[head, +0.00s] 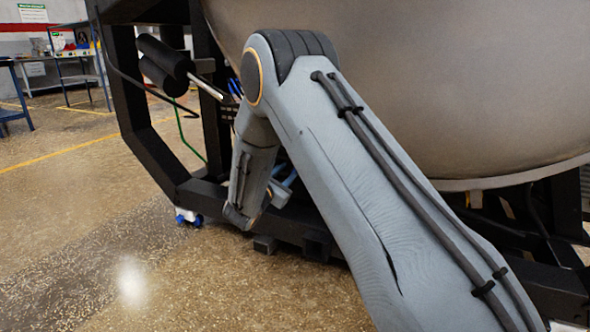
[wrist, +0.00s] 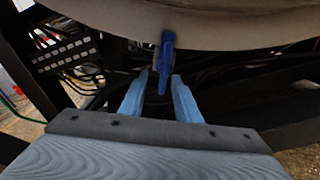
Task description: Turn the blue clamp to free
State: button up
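The blue clamp (wrist: 167,62) hangs down from the lower edge of the big round vessel in the wrist view. My gripper (wrist: 159,78) has two light blue fingers that stand apart, with a gap between them. The clamp's lower end shows at the fingertips, in line with the gap. I cannot tell whether either finger touches it. In the head view my arm covers the clamp, and only a small blue part of my gripper (head: 287,178) shows low beside the dark frame.
The big vessel (head: 430,90) fills the upper right on a black frame (head: 160,160). A black padded handle (head: 165,65) juts out at left. Cables and a dark perforated box (wrist: 65,55) lie beneath the vessel. The floor at left (head: 80,200) is open.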

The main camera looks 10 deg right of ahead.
jog(key=x, duration=0.2)
jog(key=b+x, duration=0.2)
jog(key=x, duration=0.1)
jog(key=shift+d+f, duration=0.15)
jog(key=shift+d, duration=0.45)
jog(key=shift+w+d, duration=0.25)
jog(key=shift+w, duration=0.15)
grip_shut()
